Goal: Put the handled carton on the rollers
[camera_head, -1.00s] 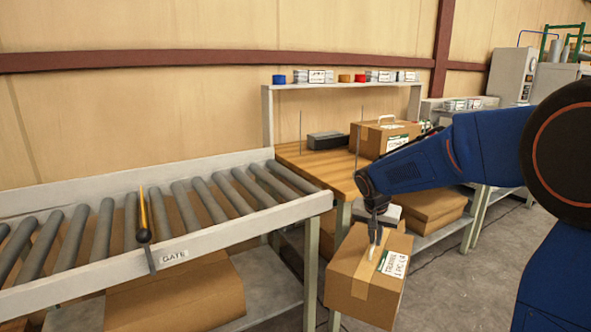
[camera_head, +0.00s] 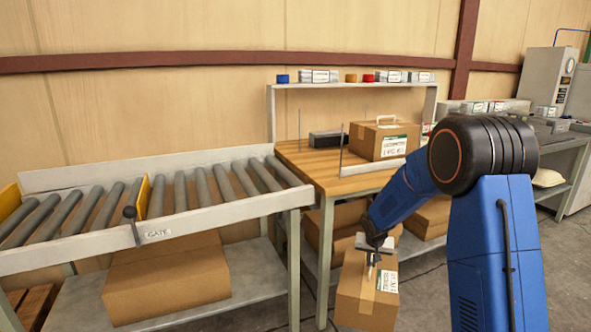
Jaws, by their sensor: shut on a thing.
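My gripper (camera_head: 374,262) is shut on the handle of a brown carton (camera_head: 357,299) with a white and green label. The carton hangs upright below the gripper, in front of the wooden table and lower than its top. The handle is mostly hidden by the fingers. The roller conveyor (camera_head: 209,187) is to the left, with grey rollers in a pale frame, higher in the picture than the carton. The carton is apart from it. No carton stands on the visible rollers.
A yellow gate plate (camera_head: 144,196) with a black-knobbed lever stands across the rollers. Another handled carton (camera_head: 366,143) is on the wooden table (camera_head: 320,179), near thin upright rods. A large carton (camera_head: 170,280) lies on the shelf under the conveyor. The right-hand rollers are clear.

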